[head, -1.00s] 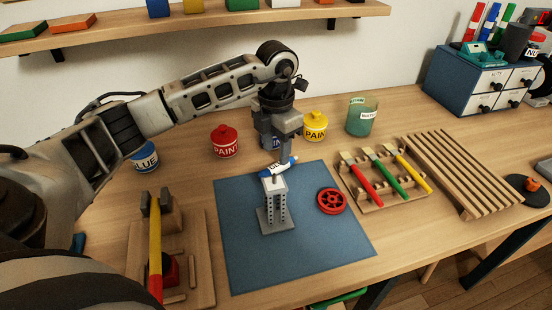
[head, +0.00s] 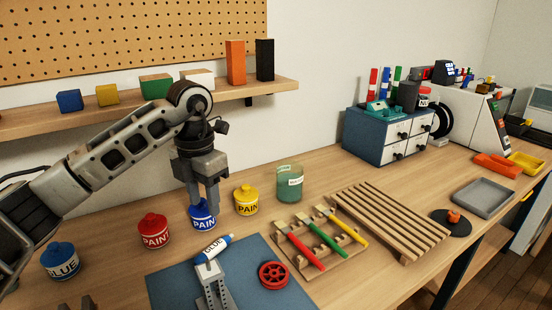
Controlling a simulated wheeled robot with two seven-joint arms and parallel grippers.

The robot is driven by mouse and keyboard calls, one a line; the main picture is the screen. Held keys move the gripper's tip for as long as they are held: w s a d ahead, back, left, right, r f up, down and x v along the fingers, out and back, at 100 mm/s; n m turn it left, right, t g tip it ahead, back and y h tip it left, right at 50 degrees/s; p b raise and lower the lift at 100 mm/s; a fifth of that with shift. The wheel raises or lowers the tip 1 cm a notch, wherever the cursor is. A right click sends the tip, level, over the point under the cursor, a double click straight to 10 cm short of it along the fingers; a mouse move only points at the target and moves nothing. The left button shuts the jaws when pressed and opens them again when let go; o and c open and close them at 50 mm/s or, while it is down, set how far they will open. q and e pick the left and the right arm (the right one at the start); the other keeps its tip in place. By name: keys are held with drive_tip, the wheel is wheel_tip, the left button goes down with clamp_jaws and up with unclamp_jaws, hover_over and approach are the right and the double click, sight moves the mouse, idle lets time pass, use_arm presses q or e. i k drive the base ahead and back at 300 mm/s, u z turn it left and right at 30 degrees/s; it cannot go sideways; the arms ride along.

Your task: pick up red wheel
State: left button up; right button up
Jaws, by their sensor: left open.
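The red wheel (head: 273,275) lies flat on the blue mat (head: 172,289), right of a grey printed tower (head: 211,284). A white and blue glue tube (head: 213,248) rests on top of the tower. My left gripper (head: 205,208) points down above and behind the tower, in front of the blue paint pot (head: 203,216). It is open, with nothing visible between its fingers, and is apart from the wheel. My right gripper is not in the view.
Red (head: 154,232) and yellow (head: 246,201) paint pots and a green glass (head: 290,185) stand behind the mat. A brush rack (head: 333,244) and a slatted wooden rack (head: 391,222) are to the right. A blue drawer cabinet (head: 372,137) stands at the back.

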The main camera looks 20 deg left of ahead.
sight(274, 268)
drive_tip(key=k, duration=1.5)
